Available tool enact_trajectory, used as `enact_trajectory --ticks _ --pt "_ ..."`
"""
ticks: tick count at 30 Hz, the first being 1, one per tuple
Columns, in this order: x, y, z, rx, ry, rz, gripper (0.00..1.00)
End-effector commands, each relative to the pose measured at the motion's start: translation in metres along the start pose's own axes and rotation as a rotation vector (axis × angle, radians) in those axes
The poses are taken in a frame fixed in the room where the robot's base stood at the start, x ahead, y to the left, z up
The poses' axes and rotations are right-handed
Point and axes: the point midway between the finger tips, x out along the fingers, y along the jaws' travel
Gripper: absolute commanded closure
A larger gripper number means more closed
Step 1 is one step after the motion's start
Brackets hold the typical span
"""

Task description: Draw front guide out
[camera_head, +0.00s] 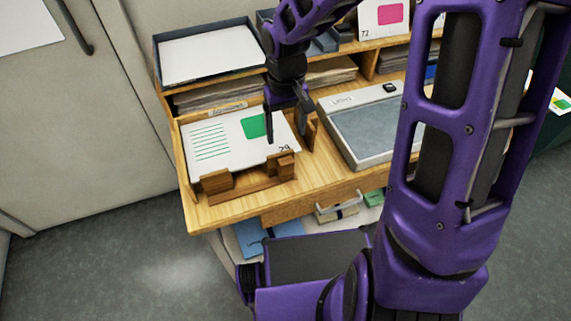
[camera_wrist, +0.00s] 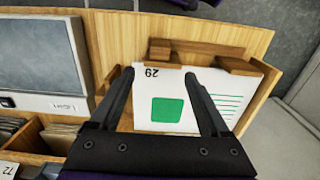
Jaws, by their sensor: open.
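The front guide (camera_head: 250,188) is a brown wooden bar with upright blocks at its ends, lying along the near edge of a white card (camera_head: 215,150) on the wooden desk. The card bears a green square, green lines and the number 29. In the wrist view the guide (camera_wrist: 205,50) crosses the top of the picture, beyond the card (camera_wrist: 178,120). My gripper (camera_head: 286,118) is open and empty over the card's right part. In the wrist view my gripper's fingertips (camera_wrist: 159,72) are spread on either side of the number, short of the guide's block.
A wooden side block (camera_head: 308,130) stands right of the card. A grey light pad (camera_head: 368,130) lies further right. Paper trays (camera_head: 210,55) and a pink-marked card 72 (camera_head: 385,18) stand behind. A drawer handle (camera_head: 338,208) projects below the desk's front edge.

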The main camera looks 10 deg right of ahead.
Motion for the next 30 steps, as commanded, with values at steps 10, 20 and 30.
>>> enact_trajectory --ticks 10,20,30 --pt "0.081 -0.001 0.002 -0.002 -0.006 -0.002 0.20" --pt "0.138 -0.001 0.001 -0.002 -0.003 -0.002 0.20" --pt "0.151 -0.001 0.000 -0.001 0.000 -0.001 0.20"
